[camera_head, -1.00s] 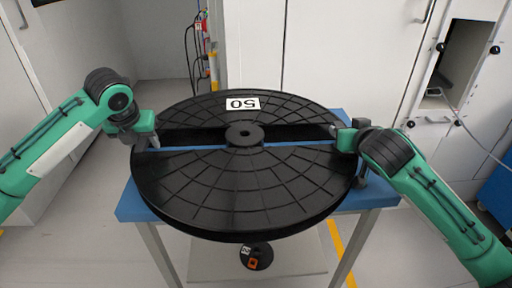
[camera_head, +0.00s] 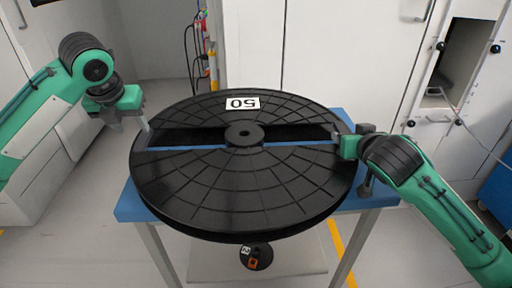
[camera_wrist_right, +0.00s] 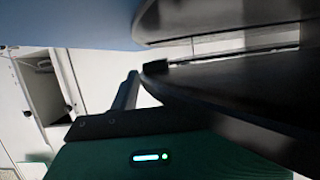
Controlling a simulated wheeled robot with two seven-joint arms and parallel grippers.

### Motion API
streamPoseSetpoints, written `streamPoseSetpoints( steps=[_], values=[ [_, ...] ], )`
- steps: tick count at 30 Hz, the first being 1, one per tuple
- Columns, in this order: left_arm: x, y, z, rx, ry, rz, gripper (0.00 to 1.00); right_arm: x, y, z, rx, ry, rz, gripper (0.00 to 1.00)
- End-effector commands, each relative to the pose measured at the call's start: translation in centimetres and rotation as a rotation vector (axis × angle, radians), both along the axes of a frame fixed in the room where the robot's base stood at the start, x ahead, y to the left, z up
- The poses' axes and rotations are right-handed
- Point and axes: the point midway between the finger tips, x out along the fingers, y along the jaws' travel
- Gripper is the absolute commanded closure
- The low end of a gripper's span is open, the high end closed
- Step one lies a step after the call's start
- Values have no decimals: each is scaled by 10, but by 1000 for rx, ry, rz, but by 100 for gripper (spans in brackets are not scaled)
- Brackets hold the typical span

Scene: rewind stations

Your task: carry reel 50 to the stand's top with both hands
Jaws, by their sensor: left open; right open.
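Reel 50 (camera_head: 245,185) is a large black disc with a white "50" label. It lies flat on the blue top of the stand (camera_head: 130,207) in the head view. My left gripper (camera_head: 140,122) is open and empty, just off the reel's left rim. My right gripper (camera_head: 352,160) is open at the reel's right rim. In the right wrist view the reel's edge (camera_wrist_right: 230,95) passes close by a dark finger (camera_wrist_right: 128,92); I cannot tell whether they touch.
A small dark reel (camera_head: 256,257) with an orange mark lies on the stand's lower shelf (camera_head: 205,262). White cabinets (camera_head: 340,60) stand behind. A blue box (camera_head: 497,185) is at the far right. The floor at the left is clear.

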Motion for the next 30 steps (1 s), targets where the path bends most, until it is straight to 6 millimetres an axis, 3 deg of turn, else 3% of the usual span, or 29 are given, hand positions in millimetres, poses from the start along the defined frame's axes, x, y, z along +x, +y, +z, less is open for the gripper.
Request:
streamPoseSetpoints(
  steps=[6,12,24,30],
  values=[
    [0,0,0,0,0,0,53,-30,-2,19,1,-12,-1,53],
    [0,0,1,0,0,0,53,-45,-2,28,1,-17,-4,53],
    [0,0,3,0,0,0,53,-47,-3,32,1,-20,-4,53],
    [0,0,26,0,-1,0,53,-47,-3,55,1,-20,-4,53]
  ],
)
